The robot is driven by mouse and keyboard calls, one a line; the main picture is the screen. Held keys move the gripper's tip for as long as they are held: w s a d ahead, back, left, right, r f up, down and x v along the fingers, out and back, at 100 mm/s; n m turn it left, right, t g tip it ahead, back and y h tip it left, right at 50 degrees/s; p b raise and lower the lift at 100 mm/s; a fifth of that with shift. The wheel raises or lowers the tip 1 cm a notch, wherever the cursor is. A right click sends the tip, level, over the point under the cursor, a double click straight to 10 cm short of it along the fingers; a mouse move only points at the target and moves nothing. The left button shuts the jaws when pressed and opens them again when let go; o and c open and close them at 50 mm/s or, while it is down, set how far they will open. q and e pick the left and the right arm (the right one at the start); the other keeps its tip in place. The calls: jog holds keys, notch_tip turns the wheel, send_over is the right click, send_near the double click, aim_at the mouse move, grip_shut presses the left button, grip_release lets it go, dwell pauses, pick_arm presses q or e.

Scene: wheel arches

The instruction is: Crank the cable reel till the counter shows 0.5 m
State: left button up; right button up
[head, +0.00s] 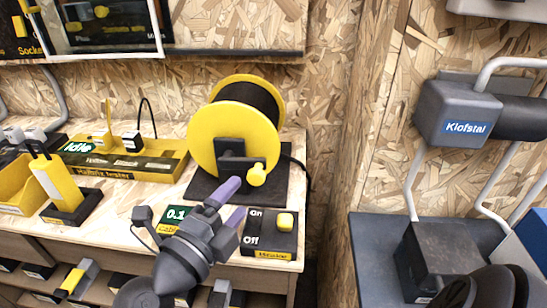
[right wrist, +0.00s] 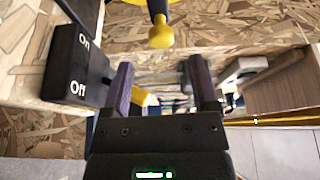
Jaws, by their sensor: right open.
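The cable reel (head: 203,137) has yellow flanges and a dark wound core, and stands on a black base at the back of the bench. Its crank ends in a yellow knob (head: 257,175), at the reel's lower front. The knob also shows in the right wrist view (right wrist: 161,33), beyond the fingertips and apart from them. The counter (head: 176,213) has a green display reading 0.1; my gripper partly covers its box. My right gripper (head: 239,195) is open and empty, with purple fingers, in front of and below the knob.
An On/Off switch box (head: 270,241) with a yellow button sits close right of my right gripper. A yellow tester tray (head: 150,170) with an "Idle" display and a yellow tool in a black stand (head: 72,208) are to the left. A grey Klofstal machine (head: 457,112) stands right.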

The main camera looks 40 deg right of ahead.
aim_at(253, 180)
jog(key=b+x, duration=0.2)
jog(key=x, duration=0.6)
jog(key=shift+f+b, duration=0.1)
jog(key=shift+b, duration=0.25)
jog(key=shift+d, duration=0.25)
jog(key=shift+c, duration=0.7)
jog(key=c, duration=0.5)
grip_shut()
pick_arm(q)
jog(key=x, duration=0.3)
jog(key=shift+s+a+r, duration=0.1)
jog(key=shift+s, duration=0.1)
jog(key=shift+s+a+r, duration=0.1)
jog(key=shift+s, duration=0.25)
jog(key=shift+w, duration=0.15)
